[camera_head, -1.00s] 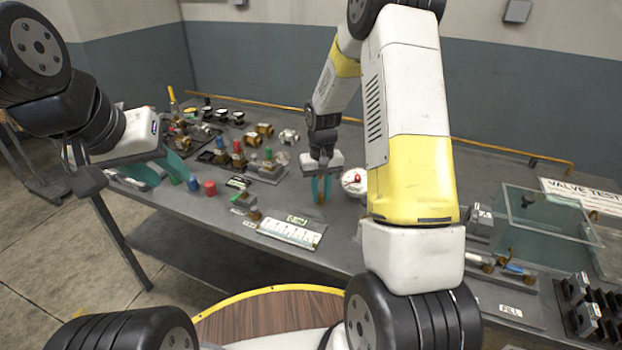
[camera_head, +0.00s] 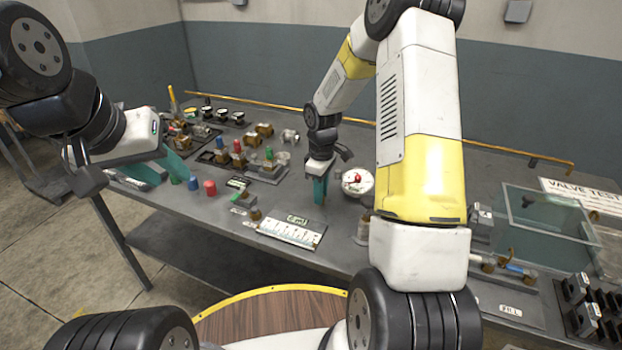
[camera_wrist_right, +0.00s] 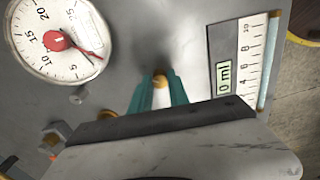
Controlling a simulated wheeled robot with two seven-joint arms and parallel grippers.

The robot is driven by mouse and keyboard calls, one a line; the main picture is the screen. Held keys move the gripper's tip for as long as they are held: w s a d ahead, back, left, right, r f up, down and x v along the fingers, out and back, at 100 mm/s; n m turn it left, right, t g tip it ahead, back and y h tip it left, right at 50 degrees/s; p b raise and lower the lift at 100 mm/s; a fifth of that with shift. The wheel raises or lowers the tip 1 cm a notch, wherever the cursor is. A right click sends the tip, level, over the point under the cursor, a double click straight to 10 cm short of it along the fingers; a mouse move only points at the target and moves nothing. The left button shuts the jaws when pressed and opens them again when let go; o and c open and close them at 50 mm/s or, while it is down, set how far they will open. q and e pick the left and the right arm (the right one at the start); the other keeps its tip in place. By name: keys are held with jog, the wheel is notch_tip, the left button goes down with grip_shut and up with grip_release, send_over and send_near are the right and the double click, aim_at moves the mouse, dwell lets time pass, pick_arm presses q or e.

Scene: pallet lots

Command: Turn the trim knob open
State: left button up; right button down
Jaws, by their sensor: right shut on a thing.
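My right gripper (camera_head: 319,190) points down at the bench, left of the round white dial (camera_head: 357,182). In the right wrist view its teal fingers (camera_wrist_right: 158,92) are shut on a small piece with a white body and an orange-brass tip (camera_wrist_right: 160,80), which I take to be the trim knob. The fingers hide most of it. The dial with a red pointer (camera_wrist_right: 57,41) is at the upper left of that view. My left gripper (camera_head: 176,166) hangs over the left end of the bench, apart from the knob; its finger gap is unclear.
A white scale plate (camera_head: 291,232) lies in front of the right gripper; its readout (camera_wrist_right: 223,77) shows 0 ml. A red cap (camera_head: 209,188) and several valves stand to the left. A clear-walled box (camera_head: 545,240) stands at the right.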

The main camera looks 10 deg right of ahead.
jog(key=shift+n, duration=1)
jog(key=c, duration=1.3)
grip_release()
jog(key=shift+o, duration=0.2)
jog(key=shift+r, duration=0.1)
notch_tip(320, 180, up, 8)
jog(key=shift+f, duration=0.25)
jog(key=shift+r, duration=0.1)
